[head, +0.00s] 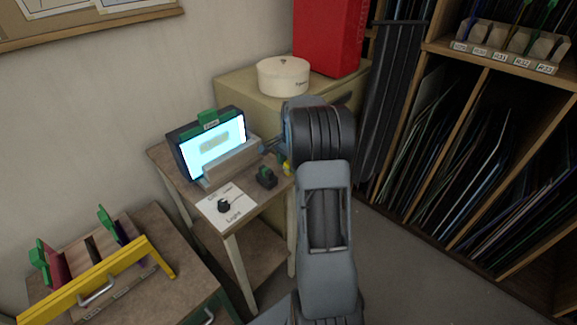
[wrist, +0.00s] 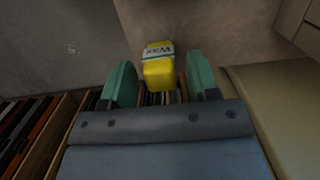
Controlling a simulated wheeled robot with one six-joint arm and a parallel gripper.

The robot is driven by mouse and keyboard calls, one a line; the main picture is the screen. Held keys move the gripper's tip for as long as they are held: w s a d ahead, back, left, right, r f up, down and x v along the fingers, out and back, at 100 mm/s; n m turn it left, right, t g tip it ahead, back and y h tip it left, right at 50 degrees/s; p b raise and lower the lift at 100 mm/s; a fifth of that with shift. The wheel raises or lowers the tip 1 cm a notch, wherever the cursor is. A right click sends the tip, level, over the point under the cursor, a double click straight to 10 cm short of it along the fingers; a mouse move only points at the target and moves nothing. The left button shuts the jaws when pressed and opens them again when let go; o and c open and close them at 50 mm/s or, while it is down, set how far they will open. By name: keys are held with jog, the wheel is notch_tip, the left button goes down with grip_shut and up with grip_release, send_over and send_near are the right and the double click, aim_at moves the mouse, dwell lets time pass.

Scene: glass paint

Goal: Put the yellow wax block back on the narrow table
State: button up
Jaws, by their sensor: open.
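The yellow wax block (wrist: 158,72) shows in the wrist view with a pale label band, between the two green fingers of my open gripper (wrist: 161,82). Gaps show on both sides of it. In the head view a small yellow piece of the block (head: 287,169) shows at the right edge of the narrow table (head: 268,194), partly hidden by my arm. I cannot tell whether the block rests on the tabletop. My gripper is mostly hidden behind my arm in the head view.
A lit screen box (head: 214,145), a small dark object with a green top (head: 266,177) and a paper marked Light (head: 233,208) are on the narrow table. A beige cabinet (head: 235,88) carries a round white tin (head: 283,76). Glass racks (head: 480,160) fill the right side.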

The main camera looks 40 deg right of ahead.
jog(key=r, duration=0.6)
jog(key=d+r, duration=0.1)
jog(key=r, duration=0.2)
jog(key=shift+w+r, duration=0.1)
jog(key=shift+r, duration=0.25)
jog(key=s+a+r+n+t+h, duration=0.1)
jog(key=s+a+r+n, duration=0.2)
jog(key=a, duration=0.4)
jog(key=s+a+r+n, duration=0.1)
jog(key=s+a+n, duration=0.25)
jog(key=a, duration=0.35)
jog(key=s+a+f+n+t, duration=0.2)
jog(key=s+a+f+n, duration=0.2)
jog(key=s+a+n, duration=0.5)
jog(key=s+a, duration=0.1)
jog(key=s, duration=0.1)
jog(key=shift+s+a+f+n+t, duration=0.25)
jog(key=shift+s+f+n+t, duration=0.05)
jog(key=shift+f+n, duration=0.05)
jog(key=shift+p, duration=0.35)
notch_tip(320, 180, up, 3)
jog(key=shift+f+p, duration=0.15)
jog(key=shift+p, duration=0.9)
